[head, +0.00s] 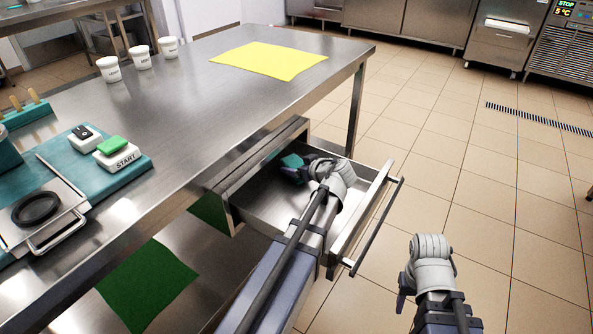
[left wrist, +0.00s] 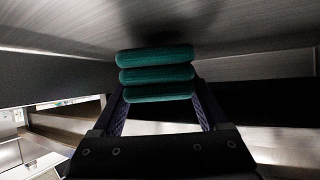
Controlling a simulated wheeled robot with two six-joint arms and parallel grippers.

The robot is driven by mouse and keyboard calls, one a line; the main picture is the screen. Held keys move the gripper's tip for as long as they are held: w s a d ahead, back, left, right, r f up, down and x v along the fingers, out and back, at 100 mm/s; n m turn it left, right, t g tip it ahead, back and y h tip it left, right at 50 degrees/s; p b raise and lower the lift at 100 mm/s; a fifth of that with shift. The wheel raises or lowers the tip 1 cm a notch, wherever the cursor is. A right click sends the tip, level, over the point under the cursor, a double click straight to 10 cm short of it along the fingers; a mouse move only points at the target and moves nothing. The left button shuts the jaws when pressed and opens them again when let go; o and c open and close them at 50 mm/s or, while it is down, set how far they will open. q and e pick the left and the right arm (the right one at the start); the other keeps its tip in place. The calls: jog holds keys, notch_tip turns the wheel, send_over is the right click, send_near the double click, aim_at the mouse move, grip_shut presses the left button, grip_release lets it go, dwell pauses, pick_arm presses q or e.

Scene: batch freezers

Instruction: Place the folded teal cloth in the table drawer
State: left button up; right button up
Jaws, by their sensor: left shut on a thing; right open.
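The folded teal cloth (head: 291,161) is inside the open table drawer (head: 257,206), near its back under the table edge. In the left wrist view the cloth (left wrist: 156,74) shows as stacked rounded folds between the fingers. My left gripper (head: 296,172) reaches down into the drawer and is shut on the cloth; the gripper also shows in the left wrist view (left wrist: 158,108). I cannot tell whether the cloth touches the drawer floor. My right gripper (head: 402,290) is outside the drawer, lower right, empty and open.
The steel table (head: 200,95) carries a yellow cloth (head: 268,60), white tubs (head: 140,57) and a teal base with a START button (head: 118,155). The drawer's handle (head: 378,228) sticks out to the right. A green cloth (head: 147,285) lies on the lower shelf. The tiled floor at right is clear.

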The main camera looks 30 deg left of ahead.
aim_at(306, 187)
pick_arm(q)
jog(key=shift+f+b, duration=0.35)
jog(key=shift+f, duration=0.25)
jog(key=shift+f, duration=0.1)
jog(key=shift+f, duration=0.15)
jog(key=o, duration=1.4)
jog(key=shift+r, duration=0.3)
jog(key=p+v, duration=0.3)
jog(key=v, duration=0.3)
jog(key=shift+d+r, duration=0.1)
jog(key=shift+s+d+r+p, duration=0.2)
jog(key=shift+s+d+p, duration=0.15)
jog(key=shift+d, duration=0.2)
